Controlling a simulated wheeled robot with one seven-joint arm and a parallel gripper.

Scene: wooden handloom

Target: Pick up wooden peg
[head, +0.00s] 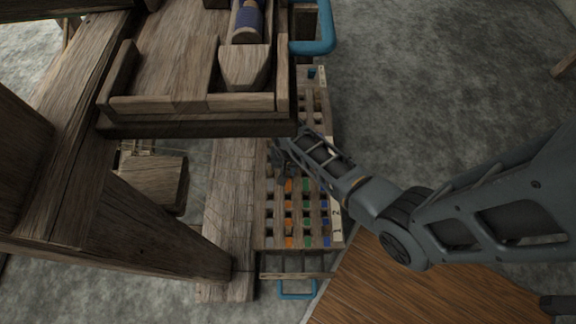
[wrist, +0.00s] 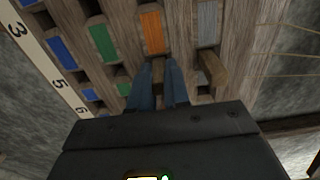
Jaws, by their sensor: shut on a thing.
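My gripper (wrist: 158,82) points down at the slotted wooden peg board, with its two blue-grey fingers close together. A small wooden peg (wrist: 158,67) shows between the fingers, just below an orange slot, and the fingers are shut on it. Its lower part is hidden, so I cannot tell how deep it sits in the board. Another wooden peg (wrist: 213,67) stands up from the board to the right of my gripper. In the head view my gripper (head: 279,168) is over the board's left part, dark and partly hidden by my arm.
The peg board (head: 262,220) has rows of orange, green, blue and grey slots and a numbered strip (head: 337,215). The wooden loom frame (head: 200,130) overhangs close on the left. A wooden beam (head: 228,220) runs alongside. Blue handles (head: 297,291) are at both ends. Grey floor lies right.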

